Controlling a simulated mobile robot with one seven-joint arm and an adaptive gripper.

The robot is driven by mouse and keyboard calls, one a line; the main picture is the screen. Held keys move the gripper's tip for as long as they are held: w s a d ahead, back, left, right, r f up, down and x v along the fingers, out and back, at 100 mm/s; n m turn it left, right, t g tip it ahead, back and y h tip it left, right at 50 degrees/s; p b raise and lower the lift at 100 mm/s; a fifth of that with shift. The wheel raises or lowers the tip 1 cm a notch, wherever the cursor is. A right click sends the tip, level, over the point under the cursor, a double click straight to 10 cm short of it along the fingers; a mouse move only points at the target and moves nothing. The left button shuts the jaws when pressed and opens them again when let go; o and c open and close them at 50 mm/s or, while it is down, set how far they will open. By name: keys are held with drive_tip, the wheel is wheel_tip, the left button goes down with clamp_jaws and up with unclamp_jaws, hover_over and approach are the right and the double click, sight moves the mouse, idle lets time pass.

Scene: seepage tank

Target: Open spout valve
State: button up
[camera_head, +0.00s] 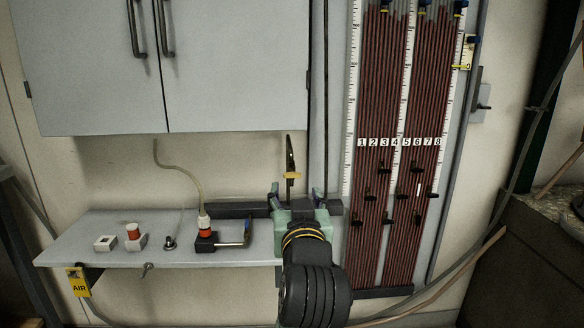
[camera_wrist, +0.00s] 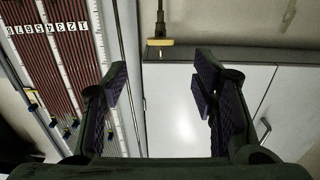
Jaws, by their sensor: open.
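My gripper (camera_head: 298,198) is open and empty above the right end of the shelf, fingers pointing toward the wall. A yellow crosspiece (camera_head: 292,175) on an upright dark stem (camera_head: 290,152) shows just above the fingers; it looks like a valve handle. In the wrist view this yellow piece (camera_wrist: 158,42) lies above and between the open fingers (camera_wrist: 160,78), apart from both. A black block with an L-shaped lever (camera_head: 233,242) sits on the shelf left of my gripper. Which of these is the spout valve is not marked. My gripper hides part of the shelf behind it.
The grey shelf (camera_head: 100,258) also holds a white block, a red-capped fitting (camera_head: 133,231) and a small black knob. A thin hose (camera_head: 182,178) rises from the lever block. Grey cabinets (camera_head: 235,60) hang above. The numbered tube panel (camera_head: 381,215) stands close on the right.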

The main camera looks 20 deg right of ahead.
sight(292, 176)
drive_tip(key=shift+w+d+r+p, duration=0.15)
drive_tip(key=shift+w+p, duration=0.15)
drive_tip(key=shift+p, duration=0.95)
drive_tip(key=shift+w+a+r+p, duration=0.15)
drive_tip(key=shift+w+p, duration=0.15)
drive_tip(key=shift+p, duration=0.95)
drive_tip(key=x, duration=0.8)
drive_tip(key=shift+d+f, duration=0.15)
drive_tip(key=shift+f, duration=0.2)
drive_tip(key=shift+c, duration=0.3)
drive_tip(key=c, duration=1.1)
